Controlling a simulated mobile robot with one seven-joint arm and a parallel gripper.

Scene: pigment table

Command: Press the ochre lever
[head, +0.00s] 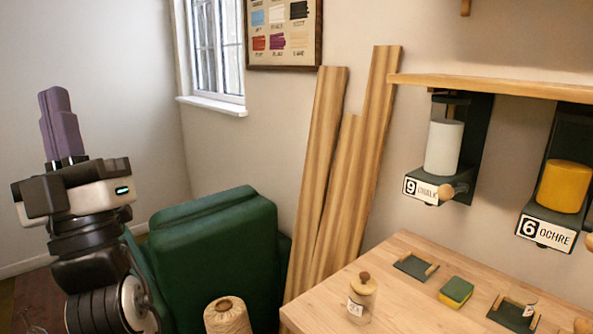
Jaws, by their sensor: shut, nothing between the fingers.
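The ochre dispenser (560,187) hangs under the shelf at the far right, with a yellow block of pigment and a label reading "6 OCHRE". A pale round knob (589,241) shows beside its label at the picture's right edge, partly cut off; it looks like the ochre lever's end. My gripper (54,96) is at the left, pointing up, with its purple fingers together and nothing between them. It is far from the dispenser, across the green chair and the table.
A chalk dispenser (444,148) with a round knob hangs left of the ochre one. The wooden table (400,285) below holds a corked jar (362,298), a green-yellow sponge (456,291) and small dark trays. A green armchair (215,255), twine spool (227,316) and leaning planks (335,170) stand between.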

